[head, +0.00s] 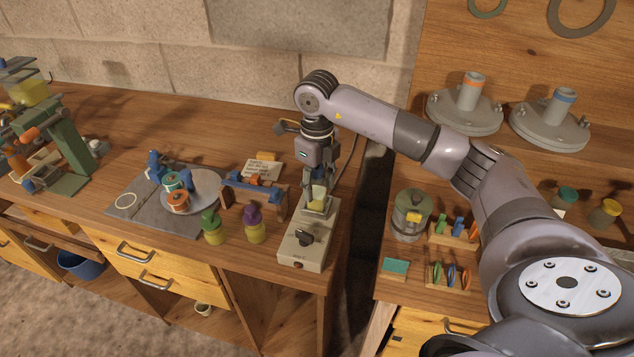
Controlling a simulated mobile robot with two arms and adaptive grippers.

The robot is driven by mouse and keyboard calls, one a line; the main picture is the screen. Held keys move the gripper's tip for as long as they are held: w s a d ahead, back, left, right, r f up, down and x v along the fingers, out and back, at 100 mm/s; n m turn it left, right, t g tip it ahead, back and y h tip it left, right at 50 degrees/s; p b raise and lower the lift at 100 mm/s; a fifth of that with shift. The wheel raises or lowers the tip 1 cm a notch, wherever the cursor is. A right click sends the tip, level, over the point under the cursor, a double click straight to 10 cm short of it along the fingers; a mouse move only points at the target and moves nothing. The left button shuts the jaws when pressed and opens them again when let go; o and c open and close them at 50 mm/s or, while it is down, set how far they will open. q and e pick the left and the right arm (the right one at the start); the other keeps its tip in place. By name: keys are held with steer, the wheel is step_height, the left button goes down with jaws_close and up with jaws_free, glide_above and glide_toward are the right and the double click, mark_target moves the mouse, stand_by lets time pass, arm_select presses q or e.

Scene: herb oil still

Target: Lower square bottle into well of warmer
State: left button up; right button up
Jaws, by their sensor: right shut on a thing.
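The warmer (301,252) is a beige box with a dark knob on its front part, standing at the right end of the left bench. Its well (319,212) is toward the back of its top. My right gripper (320,184) points down over the well and is shut on the square bottle (318,194), which shows yellowish. The bottle looks upright and its lower end is at the well. I cannot tell whether it is seated or still slightly above. The gripper hides the bottle's top. My left gripper is not in view.
A green-capped bottle (212,228) and a purple-capped bottle (254,225) stand left of the warmer, near a small rack (256,190). A gap separates the two benches.

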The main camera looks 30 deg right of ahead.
mark_target(317, 169)
steer(key=shift+f, duration=0.35)
steer(key=o, duration=1.4)
steer(key=shift+c, duration=0.2)
steer(key=shift+c, duration=0.5)
steer(key=shift+r+p, duration=2.05)
steer(key=shift+r, duration=1.5)
steer(key=shift+f, duration=0.15)
